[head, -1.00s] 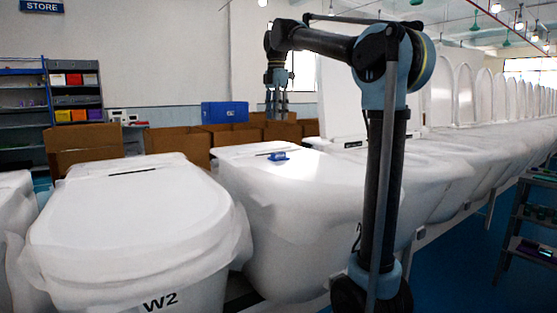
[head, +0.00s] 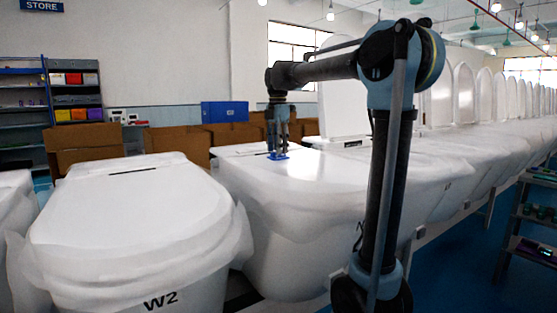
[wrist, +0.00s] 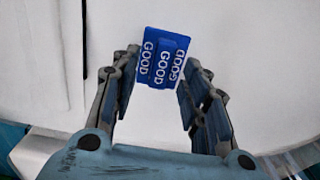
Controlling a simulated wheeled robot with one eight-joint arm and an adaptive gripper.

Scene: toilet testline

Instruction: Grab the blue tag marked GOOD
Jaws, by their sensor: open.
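The blue tag (wrist: 163,58) shows white GOOD lettering on its faces in the wrist view. It lies on the white lid of a toilet unit, and in the head view the tag (head: 278,156) is a small blue shape right under my gripper (head: 277,148). In the wrist view my gripper (wrist: 160,88) is open, with one finger on each side of the tag's near end. The tag shows between and just beyond the fingertips. I cannot tell whether the fingers touch it.
The white toilet unit (head: 300,230) carries the tag. A second unit marked W2 (head: 140,230) stands at the left. Cardboard boxes (head: 180,145) and a blue crate (head: 224,112) are behind. More white units run in a row to the right.

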